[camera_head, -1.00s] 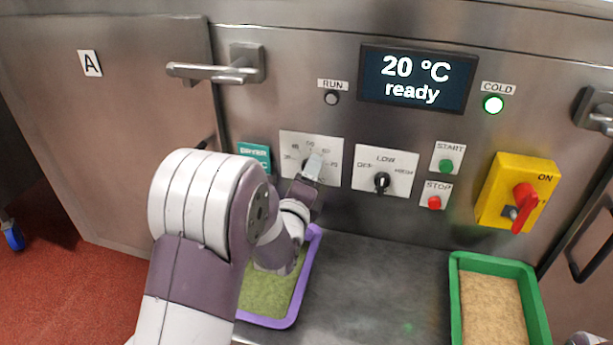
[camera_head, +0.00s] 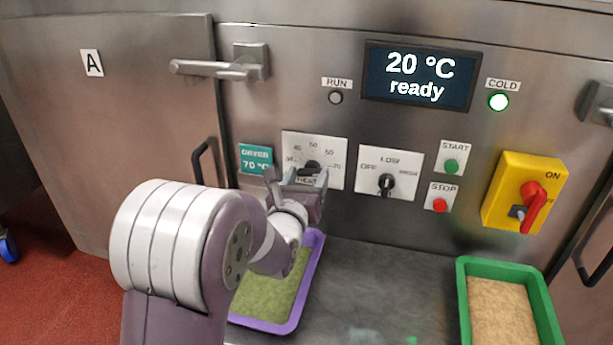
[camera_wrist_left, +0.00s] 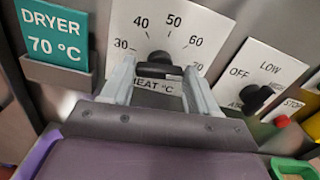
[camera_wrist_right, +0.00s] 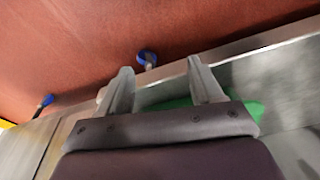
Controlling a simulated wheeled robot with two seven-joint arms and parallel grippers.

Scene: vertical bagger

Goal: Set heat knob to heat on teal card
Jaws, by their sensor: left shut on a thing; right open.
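The teal card (camera_head: 255,159) left of the heat dial reads DRYER 70 °C, clear in the left wrist view (camera_wrist_left: 55,35). The heat dial plate (camera_head: 330,145) is marked from 30 at left to 70 at right. Its black heat knob (camera_wrist_left: 160,62) has its bar lying about level; which end points cannot be told. My left gripper (camera_head: 295,180) is shut on the knob, one finger at each end of the bar, also in the left wrist view (camera_wrist_left: 160,85). My right gripper (camera_wrist_right: 162,85) is open and empty, seen only in its wrist view.
The display (camera_head: 417,78) reads 20 °C ready, and the COLD lamp (camera_head: 499,102) is lit. Right of the dial are the OFF/LOW knob (camera_head: 386,183), START (camera_head: 451,166), STOP (camera_head: 439,205) and a red switch (camera_head: 533,200). Purple (camera_head: 318,262) and green (camera_head: 503,264) trays stand below.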

